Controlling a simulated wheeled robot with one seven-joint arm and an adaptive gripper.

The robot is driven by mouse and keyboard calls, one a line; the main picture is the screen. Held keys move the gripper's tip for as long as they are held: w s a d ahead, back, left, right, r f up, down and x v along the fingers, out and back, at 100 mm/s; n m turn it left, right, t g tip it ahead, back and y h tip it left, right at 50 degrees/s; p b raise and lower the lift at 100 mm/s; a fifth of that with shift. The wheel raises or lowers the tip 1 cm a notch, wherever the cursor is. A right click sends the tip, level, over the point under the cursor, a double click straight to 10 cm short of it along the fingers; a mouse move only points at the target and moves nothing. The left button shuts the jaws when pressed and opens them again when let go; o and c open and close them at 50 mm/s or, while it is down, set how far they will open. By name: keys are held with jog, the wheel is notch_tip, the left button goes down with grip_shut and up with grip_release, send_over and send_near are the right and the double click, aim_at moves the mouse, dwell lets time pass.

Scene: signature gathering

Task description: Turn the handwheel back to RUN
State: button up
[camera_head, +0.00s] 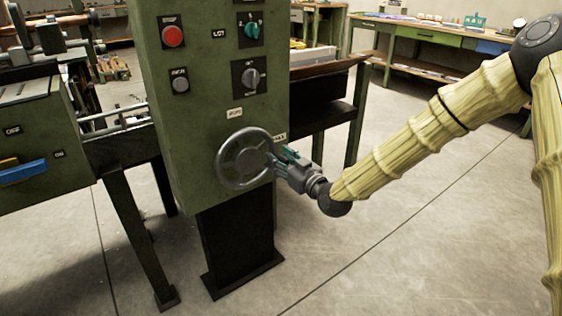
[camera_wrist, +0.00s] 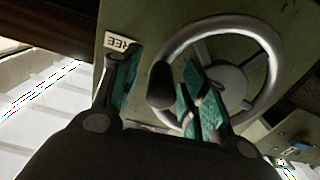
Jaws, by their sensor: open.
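The grey handwheel (camera_head: 222,157) with spokes and a central hub is mounted low on the front of the green cabinet. It also shows in the wrist view (camera_wrist: 228,84). A black knob (camera_wrist: 161,86) stands out at its rim. My gripper (camera_head: 281,155) is at the right side of the wheel. In the wrist view its teal-padded fingers (camera_wrist: 158,75) are apart, with the knob between them, closer to the right finger. I cannot tell whether they touch it. A label (camera_wrist: 122,46), its text upside down and partly covered, is beside the left finger.
The cabinet (camera_head: 190,130) carries a red button (camera_head: 173,36), a teal selector (camera_head: 250,29) and a grey selector (camera_head: 251,78) above the wheel. A small label (camera_head: 235,113) sits just above the wheel. A dark-legged bench (camera_head: 320,112) stands behind right. Floor at right is clear.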

grip_shut()
dwell(0.3)
